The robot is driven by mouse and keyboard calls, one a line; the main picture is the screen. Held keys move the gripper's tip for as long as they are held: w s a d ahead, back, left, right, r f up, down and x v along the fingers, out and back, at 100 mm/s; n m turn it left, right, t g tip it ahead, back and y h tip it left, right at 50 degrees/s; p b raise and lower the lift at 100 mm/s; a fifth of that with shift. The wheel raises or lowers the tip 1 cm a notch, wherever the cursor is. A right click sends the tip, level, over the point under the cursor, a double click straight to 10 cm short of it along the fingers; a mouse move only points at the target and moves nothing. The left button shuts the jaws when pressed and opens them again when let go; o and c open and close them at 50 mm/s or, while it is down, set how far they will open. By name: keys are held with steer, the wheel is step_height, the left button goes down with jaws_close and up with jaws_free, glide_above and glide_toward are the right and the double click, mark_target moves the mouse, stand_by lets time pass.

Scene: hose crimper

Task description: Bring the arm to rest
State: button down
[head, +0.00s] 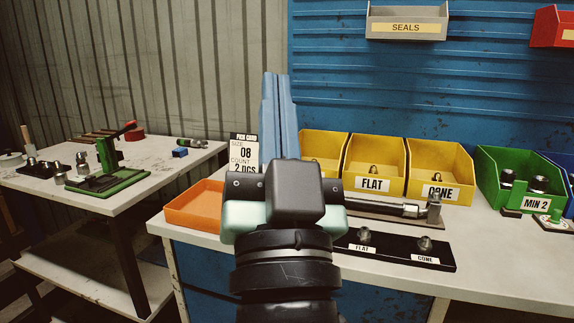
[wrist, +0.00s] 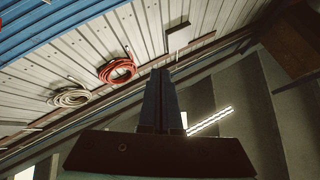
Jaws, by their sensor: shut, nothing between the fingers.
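My gripper (head: 277,78) stands upright in the middle of the head view, its long blue fingers pointing up. The fingers lie together, shut and empty. It is above and in front of the right bench (head: 480,272) and touches nothing that I can see. In the wrist view my gripper (wrist: 160,72) also shows closed fingers, with the wall and ceiling beyond them. My wrist and gripper body hide part of the bench.
Yellow bins (head: 376,160), a green bin (head: 519,163), an orange tray (head: 194,208) and a black FLAT/CONE holder (head: 385,250) are on the right bench. A green press (head: 110,180) stands on the left bench. The SEALS bin (head: 406,22) hangs on the blue wall.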

steer(key=s+d+r+n+t+h, duration=0.1)
steer(key=s+r+n+t+h, duration=0.1)
steer(key=s+r, duration=0.65)
step_height(320, 180, up, 25)
steer(key=w+p, duration=0.1)
steer(key=p, duration=2.5)
steer(key=shift+w+g+p, duration=0.2)
steer(key=shift+g+p, duration=0.1)
